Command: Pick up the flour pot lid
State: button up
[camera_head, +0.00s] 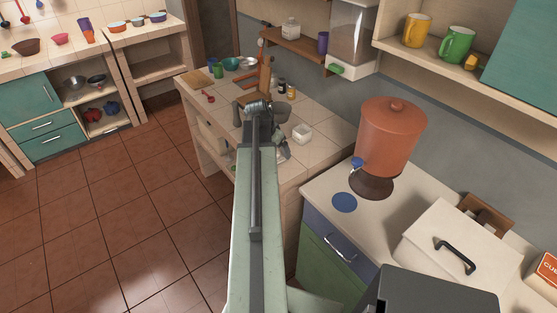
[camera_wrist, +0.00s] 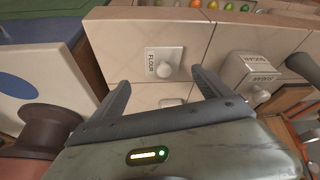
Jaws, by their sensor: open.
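In the wrist view, a square off-white flour pot lid (camera_wrist: 151,57) marked FLOUR has a round pale knob (camera_wrist: 165,70). It sits just beyond my gripper (camera_wrist: 160,80), roughly between the two finger tips. My gripper is open and empty, and its fingers are apart from the lid. In the head view, a small white pot (camera_head: 302,133) on the tiled counter appears to be the flour pot. My gripper (camera_head: 282,142) is beside it, partly hidden by my arm. The pot's body is hardly visible in the wrist view.
A pale container marked SUGAR (camera_wrist: 258,68) stands to the right in the wrist view. Small bottles (camera_head: 286,89) and a wooden rack (camera_head: 264,77) stand behind on the counter. A large terracotta dispenser (camera_head: 390,135) stands on the nearer cabinet at right.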

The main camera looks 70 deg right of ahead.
jog(key=b+x, duration=0.2)
jog(key=x, duration=0.1)
jog(key=b+x, duration=0.1)
jog(key=x, duration=0.1)
jog(key=shift+w+a+b, duration=0.1)
jog(key=shift+w+b, duration=0.25)
jog(key=shift+b, duration=0.05)
jog(key=shift+r, duration=0.15)
jog(key=c, duration=1.4)
jog(key=shift+r, duration=0.1)
